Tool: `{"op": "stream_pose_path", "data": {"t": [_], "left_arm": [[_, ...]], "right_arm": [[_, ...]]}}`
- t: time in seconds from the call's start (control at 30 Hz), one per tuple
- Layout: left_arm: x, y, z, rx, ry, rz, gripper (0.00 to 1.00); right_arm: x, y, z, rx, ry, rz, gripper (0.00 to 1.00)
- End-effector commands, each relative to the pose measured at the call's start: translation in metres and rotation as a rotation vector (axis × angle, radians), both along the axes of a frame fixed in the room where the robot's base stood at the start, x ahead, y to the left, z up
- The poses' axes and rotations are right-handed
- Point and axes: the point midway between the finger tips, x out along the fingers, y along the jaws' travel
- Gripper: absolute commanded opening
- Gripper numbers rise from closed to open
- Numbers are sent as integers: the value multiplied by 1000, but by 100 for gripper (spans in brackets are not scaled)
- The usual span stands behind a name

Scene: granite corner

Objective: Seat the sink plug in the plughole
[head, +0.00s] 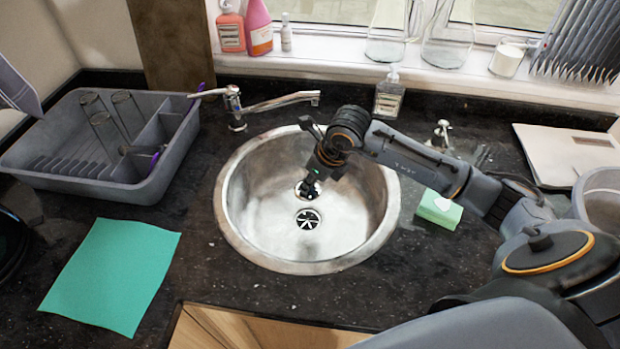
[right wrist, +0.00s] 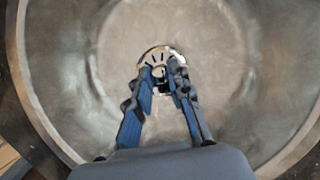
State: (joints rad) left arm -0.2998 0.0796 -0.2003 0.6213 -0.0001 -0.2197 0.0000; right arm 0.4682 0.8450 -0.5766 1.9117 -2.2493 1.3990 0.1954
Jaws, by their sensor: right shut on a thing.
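The round steel sink (head: 245,225) is set in the dark granite worktop. Its slotted plughole (head: 308,219) shows in the bottom of the bowl, and a slotted chrome disc also shows beyond the fingertips in the right wrist view (right wrist: 150,57). My right gripper (head: 309,190) reaches down into the bowl, slightly behind the plughole in the head view. Its fingers (right wrist: 166,75) are shut on a small dark thing, seemingly the sink plug (right wrist: 159,73), mostly hidden by them. The plug appears apart from the plughole; its exact height is unclear. My left gripper is not in view.
The tap (head: 275,103) arches behind the bowl. A grey dish rack (head: 100,185) with glasses stands left, above a green cloth (head: 115,270). A green sponge (head: 438,209) lies right of the sink under my right arm. A soap bottle (head: 389,95) stands behind.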

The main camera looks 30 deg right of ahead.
Motion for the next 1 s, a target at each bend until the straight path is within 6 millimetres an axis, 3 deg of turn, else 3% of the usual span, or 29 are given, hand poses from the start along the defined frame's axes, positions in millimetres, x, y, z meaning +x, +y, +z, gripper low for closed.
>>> {"op": "stream_pose_path", "data": {"t": [0.17, 0.2, 0.3, 1.0], "left_arm": [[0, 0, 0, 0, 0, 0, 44], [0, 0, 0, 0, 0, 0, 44], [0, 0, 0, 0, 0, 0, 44], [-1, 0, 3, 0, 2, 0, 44]], "right_arm": [[0, 0, 1, 0, -1, 0, 0], [0, 0, 0, 0, 0, 0, 27], [0, 0, 0, 0, 0, 0, 46], [0, 0, 4, 0, -1, 0, 46]]}}
